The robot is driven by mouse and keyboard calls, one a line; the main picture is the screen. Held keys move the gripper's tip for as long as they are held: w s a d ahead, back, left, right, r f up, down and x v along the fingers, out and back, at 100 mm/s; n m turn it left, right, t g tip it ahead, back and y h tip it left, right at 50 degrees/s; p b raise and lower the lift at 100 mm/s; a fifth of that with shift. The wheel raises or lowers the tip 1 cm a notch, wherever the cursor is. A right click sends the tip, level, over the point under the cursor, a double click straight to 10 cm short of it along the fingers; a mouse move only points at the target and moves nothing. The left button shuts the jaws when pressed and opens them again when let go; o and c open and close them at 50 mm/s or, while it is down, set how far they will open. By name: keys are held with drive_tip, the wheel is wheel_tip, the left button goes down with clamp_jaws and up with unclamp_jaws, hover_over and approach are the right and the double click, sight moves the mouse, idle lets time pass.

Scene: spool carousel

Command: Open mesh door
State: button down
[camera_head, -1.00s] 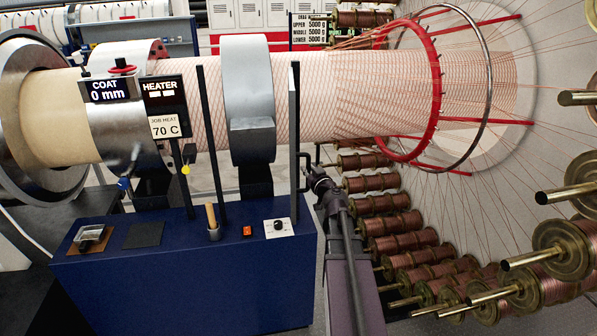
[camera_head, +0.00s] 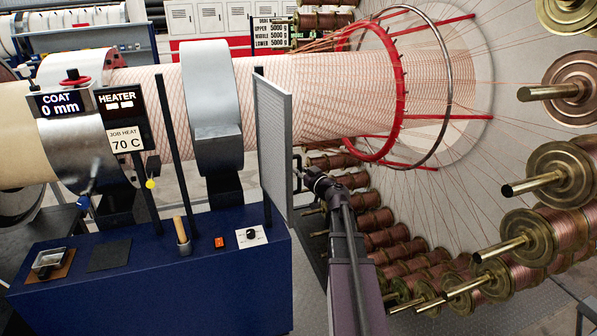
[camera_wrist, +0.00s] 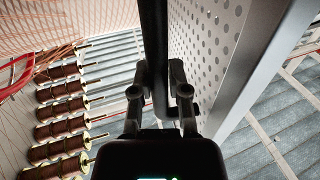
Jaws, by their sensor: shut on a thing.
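The mesh door (camera_head: 275,145) is a light grey perforated panel. It stands upright at the right end of the blue machine cabinet, turned so its face shows at a slant in the head view. In the wrist view its perforated face (camera_wrist: 205,40) and thick grey edge fill the upper right. A black bar handle (camera_wrist: 154,35) stands off that face. My gripper (camera_wrist: 158,80) is shut around the handle, one finger on each side. In the head view my gripper (camera_head: 304,172) is at the door's right side, and the grip itself is small there.
The blue cabinet (camera_head: 150,285) with its sign posts stands left of my arm. Copper wire spools (camera_head: 400,235) on brass rods line the right side, close to my arm. A red ring (camera_head: 401,85) and strung wires surround the large roll. Grey floor shows at the lower right.

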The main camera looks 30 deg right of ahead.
drive_tip(key=shift+s+f, duration=0.1)
drive_tip(key=shift+s, duration=0.05)
drive_tip(key=c, duration=0.6)
unclamp_jaws()
drive_tip(key=shift+s, duration=0.1)
drive_tip(key=s+d, duration=0.1)
drive_tip(key=s, duration=1)
drive_tip(key=shift+s+d, duration=0.15)
drive_tip(key=shift+s, duration=0.2)
